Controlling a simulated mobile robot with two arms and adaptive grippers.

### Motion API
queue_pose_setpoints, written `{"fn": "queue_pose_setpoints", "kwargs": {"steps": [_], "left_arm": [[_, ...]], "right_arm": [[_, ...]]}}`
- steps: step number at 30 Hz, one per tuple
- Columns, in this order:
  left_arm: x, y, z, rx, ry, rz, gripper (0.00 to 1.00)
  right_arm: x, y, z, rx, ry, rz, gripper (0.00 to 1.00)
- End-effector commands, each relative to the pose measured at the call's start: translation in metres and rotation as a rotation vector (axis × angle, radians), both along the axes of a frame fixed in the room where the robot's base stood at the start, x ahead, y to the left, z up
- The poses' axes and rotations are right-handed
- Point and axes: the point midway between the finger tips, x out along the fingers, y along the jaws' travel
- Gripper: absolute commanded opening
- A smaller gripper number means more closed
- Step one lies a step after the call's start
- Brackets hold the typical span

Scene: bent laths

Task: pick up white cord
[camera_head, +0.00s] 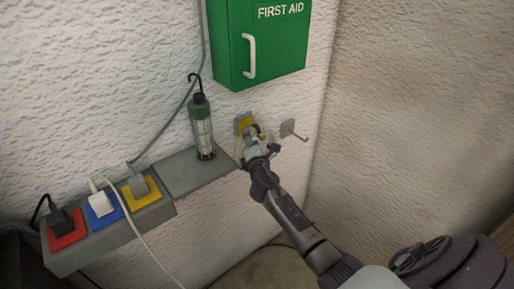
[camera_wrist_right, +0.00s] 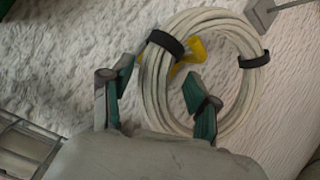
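A coiled white cord (camera_wrist_right: 153,85) with black straps hangs against the white wall at a yellow hook (camera_wrist_right: 193,52), in the right wrist view. In the head view the yellow hook's plate (camera_head: 243,122) shows, and the coil is mostly hidden behind my right gripper (camera_head: 258,143). In the right wrist view my right gripper (camera_wrist_right: 158,95) is open, with green-tipped fingers. One finger is left of the coil and the other overlaps the ring's opening. The coil's left side runs between them; I cannot tell whether they touch it. My left gripper is not in view.
A grey metal hook (camera_head: 290,129) is on the wall to the right. A green first aid box (camera_head: 275,40) is above. A lamp (camera_head: 202,128) stands on a grey shelf (camera_head: 190,175) at left, beside red, blue and yellow sockets (camera_head: 142,191) with plugs and a hanging white cable.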

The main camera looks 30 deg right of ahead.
Motion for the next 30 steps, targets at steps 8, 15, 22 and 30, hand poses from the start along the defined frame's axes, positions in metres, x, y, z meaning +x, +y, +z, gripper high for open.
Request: {"fn": "queue_pose_setpoints", "kwargs": {"steps": [8, 15, 22, 30], "left_arm": [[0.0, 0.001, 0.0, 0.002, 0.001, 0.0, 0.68], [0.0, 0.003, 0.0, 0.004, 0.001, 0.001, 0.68], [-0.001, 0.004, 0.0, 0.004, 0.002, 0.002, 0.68], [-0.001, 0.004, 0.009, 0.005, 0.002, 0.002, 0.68]], "right_arm": [[0.0, 0.0, 0.0, 0.0, 0.0, 0.0, 0.08], [0.0, 0.0, 0.0, 0.0, 0.001, 0.0, 0.0], [0.0, 0.0, 0.003, -0.003, -0.003, 0.001, 0.0], [0.0, 0.0, 0.024, -0.004, -0.007, 0.0, 0.0]]}}
